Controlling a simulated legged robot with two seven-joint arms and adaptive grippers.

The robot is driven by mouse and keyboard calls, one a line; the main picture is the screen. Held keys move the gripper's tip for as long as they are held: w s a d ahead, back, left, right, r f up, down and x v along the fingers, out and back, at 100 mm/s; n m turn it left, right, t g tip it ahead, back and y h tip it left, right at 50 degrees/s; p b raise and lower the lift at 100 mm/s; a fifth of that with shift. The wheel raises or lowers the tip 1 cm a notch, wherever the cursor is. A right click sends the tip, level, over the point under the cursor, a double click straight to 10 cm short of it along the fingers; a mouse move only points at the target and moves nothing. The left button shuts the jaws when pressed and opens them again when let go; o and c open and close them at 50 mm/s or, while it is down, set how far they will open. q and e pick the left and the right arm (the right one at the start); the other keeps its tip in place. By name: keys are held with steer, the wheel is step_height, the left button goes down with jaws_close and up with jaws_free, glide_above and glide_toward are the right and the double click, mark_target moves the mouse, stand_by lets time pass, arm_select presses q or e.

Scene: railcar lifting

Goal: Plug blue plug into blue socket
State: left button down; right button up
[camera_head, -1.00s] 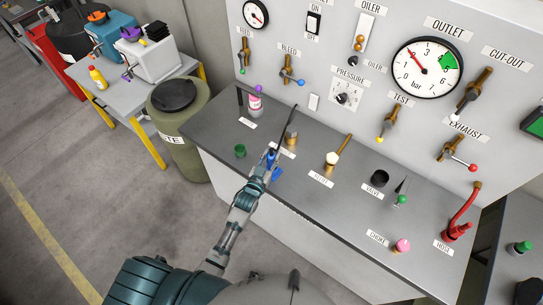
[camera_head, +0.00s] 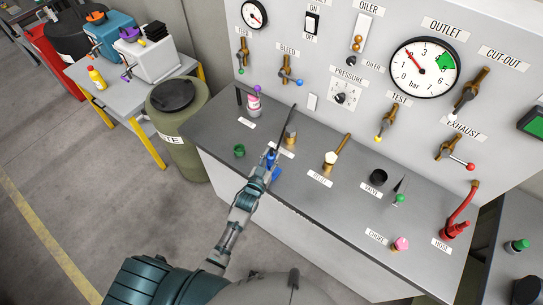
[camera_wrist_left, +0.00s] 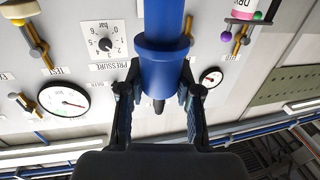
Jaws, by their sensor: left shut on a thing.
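My left gripper (camera_head: 270,163) is over the front left part of the grey bench top. It is shut on the blue plug (camera_wrist_left: 163,60), a thick blue cylinder with a wider collar and a dark tip. In the wrist view the plug stands between the two dark fingers (camera_wrist_left: 158,115). In the head view only small blue patches show at the gripper. I cannot make out the blue socket in either view. My right gripper is not in view.
A green waste barrel (camera_head: 180,135) stands left of the bench.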

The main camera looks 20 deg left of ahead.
mark_target(269, 165)
arm_select(q)
steer(key=shift+f+b, duration=1)
steer(key=shift+f, duration=0.55)
steer(key=c, duration=0.7)
jaws_free()
steer(key=s, duration=0.4)
steer(key=s+a, duration=0.1)
steer(key=s, duration=0.7)
steer(key=shift+a, duration=0.35)
steer(key=shift+f, duration=0.15)
